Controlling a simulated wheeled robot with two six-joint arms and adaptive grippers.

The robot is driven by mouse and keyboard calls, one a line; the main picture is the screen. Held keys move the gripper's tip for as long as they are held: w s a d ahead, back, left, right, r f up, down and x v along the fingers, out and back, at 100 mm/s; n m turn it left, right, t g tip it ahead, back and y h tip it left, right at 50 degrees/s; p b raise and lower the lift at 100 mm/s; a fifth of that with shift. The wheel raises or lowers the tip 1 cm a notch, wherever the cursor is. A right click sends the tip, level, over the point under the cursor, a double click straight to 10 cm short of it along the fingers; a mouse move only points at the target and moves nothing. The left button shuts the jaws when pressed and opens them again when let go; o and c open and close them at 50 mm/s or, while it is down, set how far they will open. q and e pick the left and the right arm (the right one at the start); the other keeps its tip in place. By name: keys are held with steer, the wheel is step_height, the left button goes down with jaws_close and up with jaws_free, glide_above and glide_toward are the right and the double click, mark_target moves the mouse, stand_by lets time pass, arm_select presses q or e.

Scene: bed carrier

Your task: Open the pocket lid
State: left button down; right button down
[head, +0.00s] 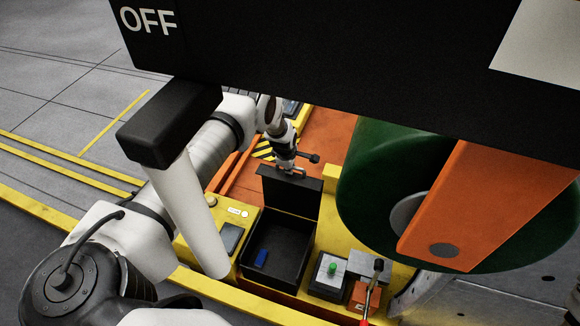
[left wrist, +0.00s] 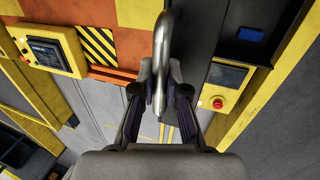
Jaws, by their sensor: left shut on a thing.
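The pocket (head: 300,262) is a dark open box set in the yellow console, with a small blue item (head: 261,258) on its floor. Its black lid (head: 290,193) stands raised, roughly upright, at the box's far edge. My left gripper (head: 289,170) is at the top edge of the lid. In the left wrist view, my left gripper (left wrist: 160,85) is shut on a curved metal handle (left wrist: 162,35) beside the dark lid (left wrist: 197,35). The blue item also shows there (left wrist: 250,34). My right gripper is not in view.
A yellow panel with a screen (head: 231,237) lies left of the pocket. A green button (head: 332,268) and a lever (head: 377,272) are right of it. A big dark green roll (head: 365,165) hangs close on the right. A black OFF sign (head: 330,50) covers the top.

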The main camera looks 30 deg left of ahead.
arm_select(q)
steer(key=c, duration=1.2)
jaws_free()
steer(key=shift+r, duration=0.15)
steer(key=v, duration=1.1)
steer(key=shift+s+r, duration=0.2)
steer(key=shift+r, duration=0.2)
